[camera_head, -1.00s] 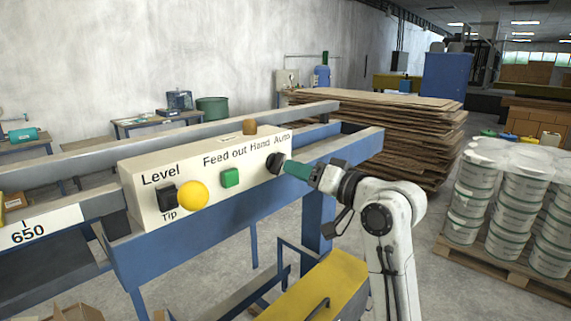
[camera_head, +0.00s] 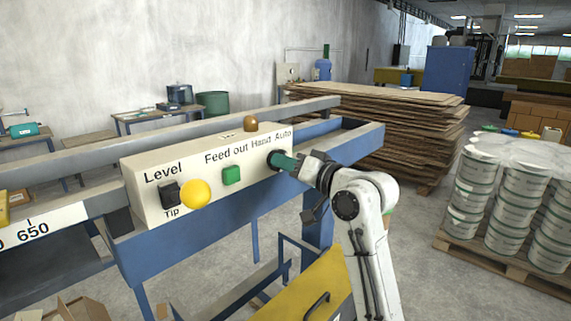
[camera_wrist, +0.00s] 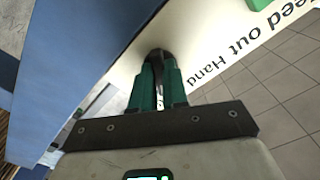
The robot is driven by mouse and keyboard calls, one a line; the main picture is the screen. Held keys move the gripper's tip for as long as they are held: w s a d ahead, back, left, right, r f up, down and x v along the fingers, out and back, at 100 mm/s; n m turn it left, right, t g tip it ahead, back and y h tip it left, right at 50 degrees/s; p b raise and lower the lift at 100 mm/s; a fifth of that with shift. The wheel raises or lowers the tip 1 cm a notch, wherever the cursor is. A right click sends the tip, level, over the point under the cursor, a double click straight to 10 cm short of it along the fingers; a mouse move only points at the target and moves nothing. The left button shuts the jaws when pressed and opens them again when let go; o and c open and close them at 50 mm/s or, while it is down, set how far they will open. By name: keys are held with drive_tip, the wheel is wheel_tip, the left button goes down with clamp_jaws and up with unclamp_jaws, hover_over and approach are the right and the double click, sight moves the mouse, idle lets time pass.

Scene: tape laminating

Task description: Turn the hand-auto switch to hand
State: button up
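The hand-auto switch is a dark knob (camera_head: 272,160) at the right end of the cream control panel (camera_head: 225,193), below the words "Hand" and "Auto". My gripper (camera_head: 281,162) reaches it from the right, with its green fingertips at the knob. In the wrist view, the two green fingers of my gripper (camera_wrist: 160,70) stand close together on either side of the dark knob (camera_wrist: 158,55) and appear shut on it. The fingers hide part of the knob, so its exact pointing direction is hard to read. The word "Hand" shows beside the fingers.
A blue frame beam (camera_head: 340,147) runs close behind and below the switch. Stacked white buckets (camera_head: 505,200) stand at the right.

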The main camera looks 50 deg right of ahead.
clamp_jaws()
drive_tip(key=shift+f+n+b, duration=0.1)
drive_tip(key=shift+n+b, duration=0.3)
drive_tip(key=shift+d+n+b, duration=0.1)
drive_tip(key=shift+n+b, duration=4.2)
drive_tip(key=shift+n, duration=2.2)
drive_tip(key=o, duration=0.6)
unclamp_jaws()
drive_tip(key=shift+c, duration=0.2)
